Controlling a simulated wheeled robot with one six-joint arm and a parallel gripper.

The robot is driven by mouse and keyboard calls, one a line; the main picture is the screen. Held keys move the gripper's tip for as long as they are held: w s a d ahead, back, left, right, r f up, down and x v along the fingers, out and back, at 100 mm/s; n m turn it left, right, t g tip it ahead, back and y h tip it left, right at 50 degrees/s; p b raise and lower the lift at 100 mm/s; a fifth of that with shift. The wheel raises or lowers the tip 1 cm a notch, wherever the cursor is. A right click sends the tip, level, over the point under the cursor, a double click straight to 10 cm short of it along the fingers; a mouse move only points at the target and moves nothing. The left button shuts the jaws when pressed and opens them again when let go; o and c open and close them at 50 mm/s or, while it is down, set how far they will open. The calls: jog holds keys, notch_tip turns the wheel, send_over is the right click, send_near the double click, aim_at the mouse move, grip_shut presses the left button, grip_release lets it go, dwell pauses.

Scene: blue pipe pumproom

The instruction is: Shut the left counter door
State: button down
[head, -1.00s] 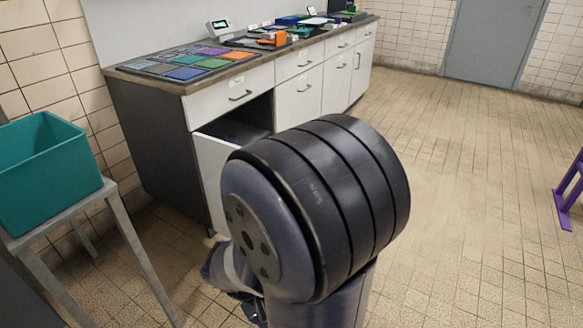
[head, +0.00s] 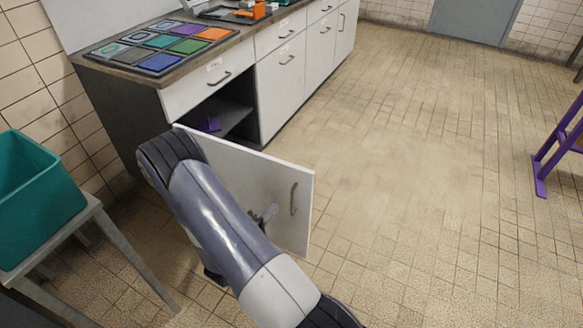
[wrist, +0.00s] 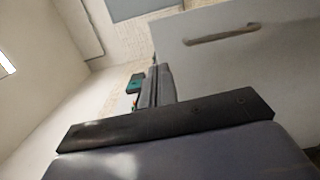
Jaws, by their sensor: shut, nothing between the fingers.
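The left counter door (head: 235,170) is a white panel standing wide open, its hinge edge at the counter's left end and its outer face towards me. Its bar handle (head: 293,198) is near the free edge. My gripper (head: 266,214) is shut and empty, close to the outer face and left of the handle; my arm hides part of the door. I cannot tell whether it touches. In the wrist view the door (wrist: 250,65) fills the upper right with its handle (wrist: 222,34), and my gripper (wrist: 157,83) points along beside it.
The open compartment (head: 225,115) shows a shelf with a small purple object (head: 209,124). Coloured tiles (head: 160,45) lie on the counter. A teal bin (head: 35,185) on a metal stand (head: 85,215) is close on the left. A purple frame (head: 560,145) stands far right; the floor between is clear.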

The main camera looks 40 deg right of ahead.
aim_at(293, 174)
jog(key=w+d, duration=0.2)
jog(key=d, duration=0.2)
jog(key=w+d+f+t+p, duration=0.1)
jog(key=w+d, duration=0.1)
jog(key=d, duration=0.2)
jog(key=w+d+t, duration=0.1)
jog(key=w+d, duration=0.2)
jog(key=d, duration=0.1)
jog(key=shift+f+n+y, duration=0.15)
jog(key=shift+n+y, duration=0.15)
jog(key=shift+n, duration=0.1)
jog(key=shift+w+d, duration=0.2)
jog(key=shift+d, duration=0.1)
jog(key=shift+d, duration=0.1)
